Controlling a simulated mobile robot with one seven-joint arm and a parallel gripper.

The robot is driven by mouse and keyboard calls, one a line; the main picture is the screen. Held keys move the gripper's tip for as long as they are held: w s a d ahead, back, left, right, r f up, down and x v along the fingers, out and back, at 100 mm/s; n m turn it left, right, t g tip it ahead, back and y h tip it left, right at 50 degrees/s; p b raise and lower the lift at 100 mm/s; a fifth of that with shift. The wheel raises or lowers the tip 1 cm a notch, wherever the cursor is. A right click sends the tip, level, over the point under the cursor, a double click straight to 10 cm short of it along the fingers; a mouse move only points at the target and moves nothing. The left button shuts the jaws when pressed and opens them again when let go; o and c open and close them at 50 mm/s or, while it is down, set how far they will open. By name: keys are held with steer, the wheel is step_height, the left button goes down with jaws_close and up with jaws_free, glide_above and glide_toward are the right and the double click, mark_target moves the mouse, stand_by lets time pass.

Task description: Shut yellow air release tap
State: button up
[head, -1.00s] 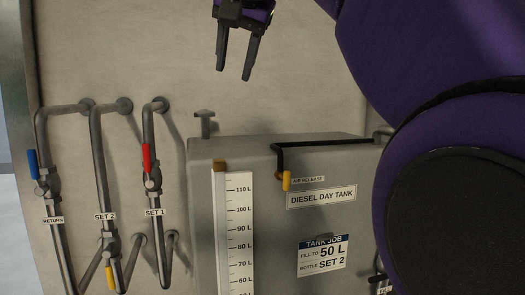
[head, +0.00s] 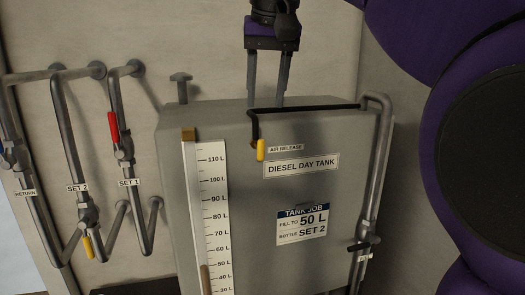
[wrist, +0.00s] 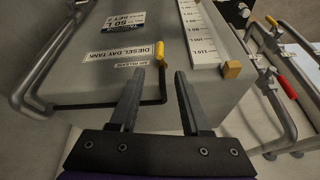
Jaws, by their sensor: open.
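The yellow air release tap (head: 261,150) is a small handle on the upper front of the grey diesel day tank (head: 240,200). It hangs upright at the end of a dark pipe (head: 310,108), left of the AIR RELEASE label (head: 285,148). My gripper (head: 268,98) is open and empty, pointing down above and behind the tank's top edge in the head view. In the wrist view the tap (wrist: 161,54) shows beyond and between the fingertips of my gripper (wrist: 158,72), apart from them.
A white litre gauge (head: 212,210) stands left of the tap. Pipes at the left carry a red-handled valve (head: 112,127) on SET 1 and a yellow-handled valve (head: 88,246) on SET 2. A grey pipe (head: 382,150) runs down the tank's right side.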

mark_target(262, 140)
steer(key=b+x, duration=0.2)
steer(key=x, duration=1)
steer(key=shift+f+b, duration=0.3)
steer(key=shift+f, duration=0.05)
jaws_close()
